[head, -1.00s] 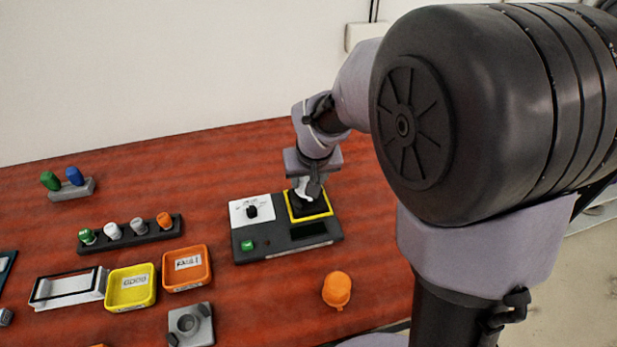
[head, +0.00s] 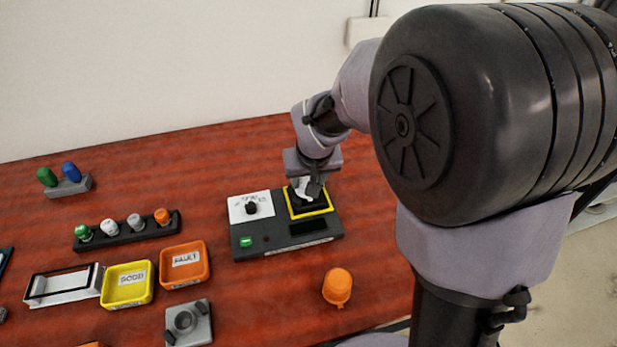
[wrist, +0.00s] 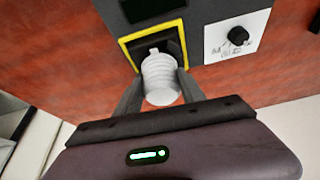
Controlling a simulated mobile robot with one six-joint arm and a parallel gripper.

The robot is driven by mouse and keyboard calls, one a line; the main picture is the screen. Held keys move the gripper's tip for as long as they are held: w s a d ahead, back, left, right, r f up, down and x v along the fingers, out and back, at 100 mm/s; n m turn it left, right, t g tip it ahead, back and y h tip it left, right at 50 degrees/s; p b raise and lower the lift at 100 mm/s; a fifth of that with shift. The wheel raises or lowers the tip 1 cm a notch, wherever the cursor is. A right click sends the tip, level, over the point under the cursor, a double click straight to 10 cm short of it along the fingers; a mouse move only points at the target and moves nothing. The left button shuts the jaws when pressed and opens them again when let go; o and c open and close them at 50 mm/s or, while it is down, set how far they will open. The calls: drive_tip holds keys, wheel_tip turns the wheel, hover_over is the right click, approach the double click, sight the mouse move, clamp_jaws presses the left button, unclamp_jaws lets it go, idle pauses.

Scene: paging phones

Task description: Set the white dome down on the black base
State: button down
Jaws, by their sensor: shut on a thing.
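The white dome (wrist: 161,80) shows ribbed sides in the wrist view, between the two dark fingers of my gripper (wrist: 158,86), which is shut on it. It lies over a black square, which I take for the black base (wrist: 172,47), inside a yellow frame on a grey console. In the head view, my gripper (head: 309,190) is right above the yellow-framed black square (head: 308,207), with a bit of white (head: 302,187) at the fingers. The fingers hide part of the square. I cannot tell whether the dome touches it.
The console has a white dial plate (head: 249,206) and a green button (head: 246,242). Left stand a black rack (head: 122,235) with several coloured pieces, a yellow tray (head: 128,302) and an orange tray (head: 201,249). An orange domed piece (head: 337,286) stands in front.

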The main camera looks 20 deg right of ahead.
drive_tip(key=shift+f, duration=0.15)
idle(0.3)
drive_tip(key=shift+f+b, duration=0.3)
drive_tip(key=shift+b, duration=0.1)
drive_tip(key=shift+f+b, duration=0.25)
drive_tip(key=shift+b, duration=0.05)
idle(0.3)
drive_tip(key=shift+c, duration=1.4)
unclamp_jaws()
drive_tip(key=shift+r, duration=0.1)
wheel_tip(320, 180, up, 7)
drive_tip(key=p, duration=0.5)
drive_tip(key=shift+f, duration=0.3)
